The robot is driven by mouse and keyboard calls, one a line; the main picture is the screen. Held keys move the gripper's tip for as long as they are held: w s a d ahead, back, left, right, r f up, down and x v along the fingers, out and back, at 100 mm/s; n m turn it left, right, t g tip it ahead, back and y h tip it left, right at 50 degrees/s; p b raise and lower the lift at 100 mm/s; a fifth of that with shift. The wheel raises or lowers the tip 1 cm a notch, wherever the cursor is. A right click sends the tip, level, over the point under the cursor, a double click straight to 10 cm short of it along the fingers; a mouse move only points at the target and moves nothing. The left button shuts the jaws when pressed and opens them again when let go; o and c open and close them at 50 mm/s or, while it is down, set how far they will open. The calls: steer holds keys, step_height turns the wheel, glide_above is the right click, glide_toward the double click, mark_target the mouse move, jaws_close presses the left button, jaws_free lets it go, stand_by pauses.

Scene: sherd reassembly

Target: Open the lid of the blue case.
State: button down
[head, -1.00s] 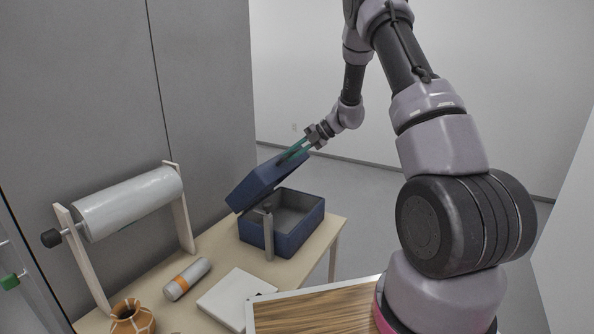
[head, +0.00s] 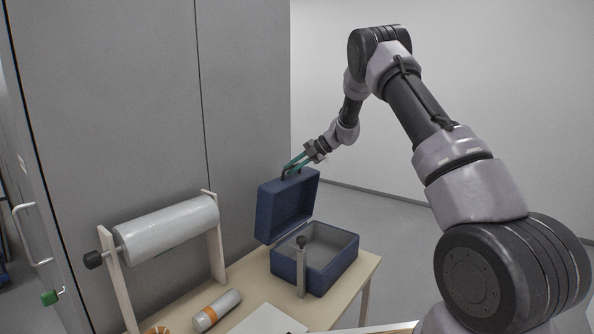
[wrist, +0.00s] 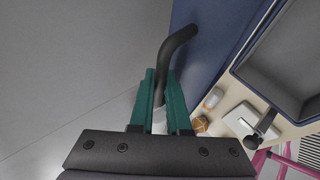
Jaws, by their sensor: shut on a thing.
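The blue case (head: 286,270) stands on the table with its lid (head: 288,207) raised to roughly upright, and its grey inside (head: 325,248) shows empty where visible. My gripper (head: 295,166), with green fingers, is at the top edge of the lid. In the wrist view my gripper (wrist: 160,92) is shut on the dark curved handle (wrist: 178,42) of the lid. The lid's blue face (wrist: 200,50) is beside the fingers on the right. The open case also shows in the wrist view (wrist: 270,88).
A roll of grey film (head: 170,238) on a wooden stand is left of the case. A dark-knobbed post (head: 301,268) stands in front of the case. A cylinder with an orange band (head: 212,312) and a white slab (head: 265,320) lie nearer on the table (head: 362,275).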

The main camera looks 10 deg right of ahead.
steer(key=shift+a, duration=0.1)
stand_by(0.3)
steer(key=c, duration=0.9)
jaws_free()
steer(key=v, duration=1)
steer(key=shift+d+r, duration=0.3)
